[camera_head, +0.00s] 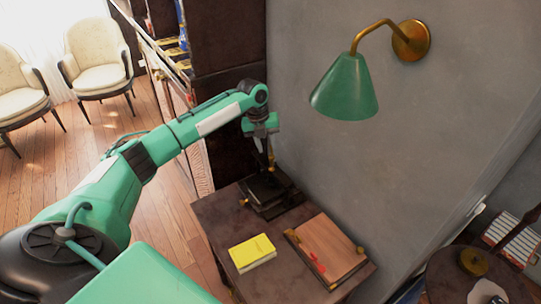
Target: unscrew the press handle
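A small dark book press (267,194) stands at the back corner of a brown table (208,212), against the grey wall. A thin brass-coloured upright part (271,160) rises from its middle; the press handle itself is too small and too covered by my gripper to make out. My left arm reaches in from the left, and my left gripper (268,146) points down right above the press, at the top of the upright part. I cannot tell whether its fingers are apart or closed on the handle. My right gripper does not show.
A yellow pad (252,252) and a wooden board (327,247) with a red item lie on the table's front part. A green wall lamp (345,88) hangs to the upper right. A bookcase (222,90) stands behind my arm. A round table (440,268) is at lower right.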

